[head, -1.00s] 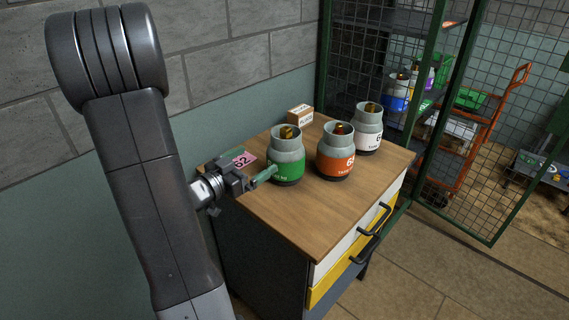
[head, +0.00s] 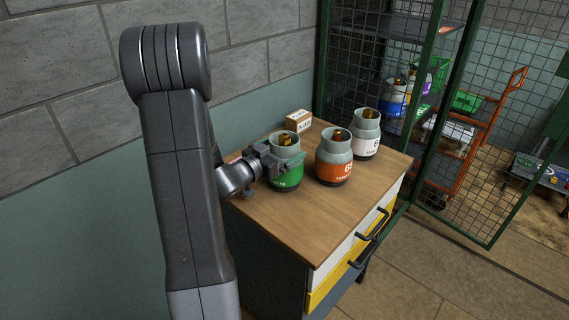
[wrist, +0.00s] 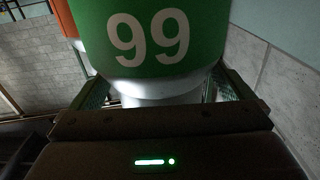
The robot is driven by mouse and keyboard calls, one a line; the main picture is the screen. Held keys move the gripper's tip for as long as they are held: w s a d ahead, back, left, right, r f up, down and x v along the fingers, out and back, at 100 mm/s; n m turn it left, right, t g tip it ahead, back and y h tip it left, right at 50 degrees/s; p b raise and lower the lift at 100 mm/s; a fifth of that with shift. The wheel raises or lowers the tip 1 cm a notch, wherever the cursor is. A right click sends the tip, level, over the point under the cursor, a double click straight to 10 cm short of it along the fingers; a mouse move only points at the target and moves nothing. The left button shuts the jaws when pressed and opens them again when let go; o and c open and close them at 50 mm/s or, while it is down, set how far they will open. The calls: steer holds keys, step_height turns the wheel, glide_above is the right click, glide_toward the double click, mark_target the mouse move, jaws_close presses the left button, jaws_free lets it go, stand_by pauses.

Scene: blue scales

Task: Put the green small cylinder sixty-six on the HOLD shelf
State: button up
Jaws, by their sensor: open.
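The green small cylinder (head: 287,180) stands upright on the wooden cabinet top, with a grey collar and a brass valve. In the wrist view its green band (wrist: 150,35) fills the top, reading 99; the picture is upside down, collar below band, so it is 66 upright. My gripper (head: 283,161) is open at the collar, one finger on each side in the wrist view (wrist: 160,92). Dark gaps show beside the collar there. I cannot make out a HOLD label; shelves (head: 375,28) stand inside the mesh cage at the back.
An orange cylinder (head: 334,168) stands close right of the green one, and a white cylinder (head: 366,145) behind it. A small box (head: 298,120) sits near the wall. The cabinet top's front (head: 310,225) is clear. A mesh door (head: 470,150) stands open; an orange trolley (head: 490,120) is beyond.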

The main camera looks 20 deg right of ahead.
steer(key=shift+w+d, duration=0.2)
steer(key=shift+d, duration=0.4)
steer(key=c, duration=1.9)
steer(key=shift+c, duration=0.9)
steer(key=shift+r, duration=0.2)
